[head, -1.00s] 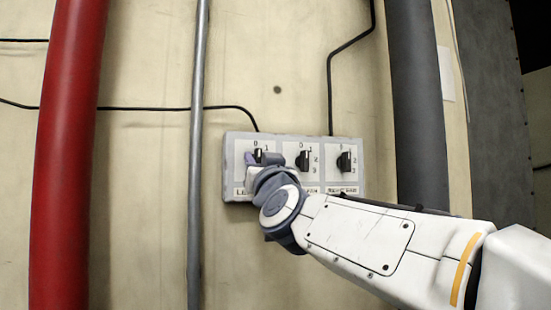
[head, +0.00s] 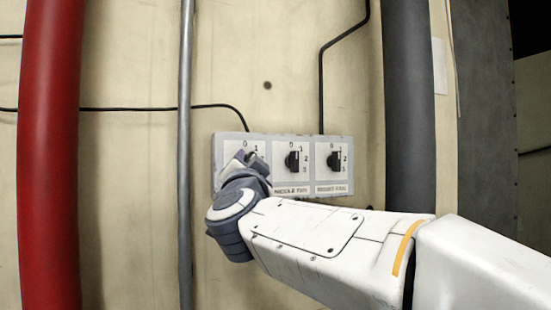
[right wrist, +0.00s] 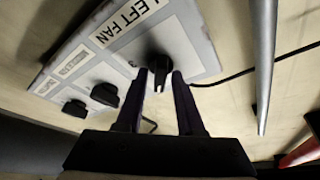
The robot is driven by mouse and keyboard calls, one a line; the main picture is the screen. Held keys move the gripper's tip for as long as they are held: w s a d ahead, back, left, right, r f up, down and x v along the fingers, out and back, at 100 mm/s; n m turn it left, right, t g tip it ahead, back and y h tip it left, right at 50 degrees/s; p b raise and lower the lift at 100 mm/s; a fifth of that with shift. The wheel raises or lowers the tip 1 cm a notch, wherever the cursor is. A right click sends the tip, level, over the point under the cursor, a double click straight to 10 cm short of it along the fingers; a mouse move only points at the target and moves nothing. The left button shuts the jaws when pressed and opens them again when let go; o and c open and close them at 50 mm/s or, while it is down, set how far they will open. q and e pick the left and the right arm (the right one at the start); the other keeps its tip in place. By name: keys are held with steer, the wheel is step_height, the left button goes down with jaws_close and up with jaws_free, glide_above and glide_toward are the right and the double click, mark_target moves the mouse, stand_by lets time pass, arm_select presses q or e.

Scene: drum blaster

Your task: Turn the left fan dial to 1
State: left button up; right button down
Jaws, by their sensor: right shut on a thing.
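The left fan dial (right wrist: 158,68) is a black knob on a white plate marked LEFT FAN in the right wrist view. My right gripper (right wrist: 161,77) has one finger on each side of the knob and is shut on it. In the head view my right gripper (head: 246,164) covers most of this dial, at the left end of the grey switch panel (head: 345,144). The numbers 0 and 1 show above it. I cannot read which number the dial points to. My left gripper is not in view.
The middle fan dial (head: 292,160) and the right fan dial (head: 334,160) sit to the right on the panel. A thin grey pipe (head: 185,120) and a thick red pipe (head: 50,150) stand left; a thick dark pipe (head: 408,110) stands right. Black cables run to the panel's top.

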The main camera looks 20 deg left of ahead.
stand_by(0.5)
steer(key=c, duration=0.8)
jaws_free()
steer(key=shift+c, duration=0.2)
steer(key=b+v, duration=0.5)
steer(key=v, duration=0.5)
steer(key=shift+s+b, duration=0.2)
steer(key=shift+b, duration=0.1)
steer(key=shift+d+f, duration=0.1)
